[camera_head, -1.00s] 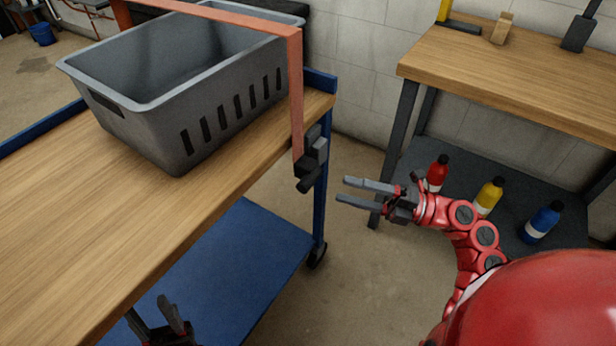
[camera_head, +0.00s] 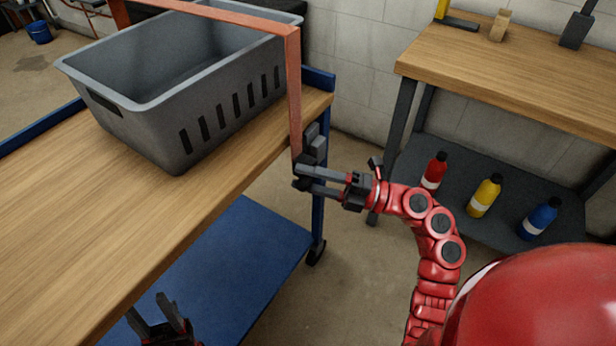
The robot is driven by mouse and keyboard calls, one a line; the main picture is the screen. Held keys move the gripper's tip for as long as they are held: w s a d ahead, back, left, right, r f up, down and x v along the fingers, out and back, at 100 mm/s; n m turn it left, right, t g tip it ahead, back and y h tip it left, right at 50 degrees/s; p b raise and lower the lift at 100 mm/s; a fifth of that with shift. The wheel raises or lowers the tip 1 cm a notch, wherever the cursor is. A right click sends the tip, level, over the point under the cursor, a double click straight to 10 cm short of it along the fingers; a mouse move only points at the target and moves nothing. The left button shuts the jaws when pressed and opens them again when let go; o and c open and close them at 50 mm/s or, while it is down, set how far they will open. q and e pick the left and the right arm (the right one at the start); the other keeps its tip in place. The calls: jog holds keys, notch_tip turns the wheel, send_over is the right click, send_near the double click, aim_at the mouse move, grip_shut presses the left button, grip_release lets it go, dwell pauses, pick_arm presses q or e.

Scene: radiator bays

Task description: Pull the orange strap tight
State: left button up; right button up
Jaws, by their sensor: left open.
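The orange strap (camera_head: 293,95) runs across the top of the grey crate (camera_head: 215,128) and hangs down past the cart's edge to a black buckle (camera_head: 314,143). My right gripper (camera_head: 297,177) reaches in from the right, its fingertips at the lower part of the buckle. Its fingers are apart, with a gap between them, and they partly hide the buckle. Whether they touch it I cannot tell. My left gripper (camera_head: 158,318) is low at the bottom edge, in front of the cart's lower shelf, open and empty.
The crate stands on the wooden top of a blue cart (camera_head: 85,215). A workbench (camera_head: 500,80) stands at the right, with red (camera_head: 434,171), yellow (camera_head: 484,196) and blue (camera_head: 540,219) bottles on its lower shelf. Bare floor lies between cart and bench.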

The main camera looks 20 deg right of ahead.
grip_shut()
jog(key=shift+r, duration=0.1)
notch_tip(320, 180, down, 5)
jog(key=shift+r+b, duration=0.15)
jog(key=shift+b, duration=0.95)
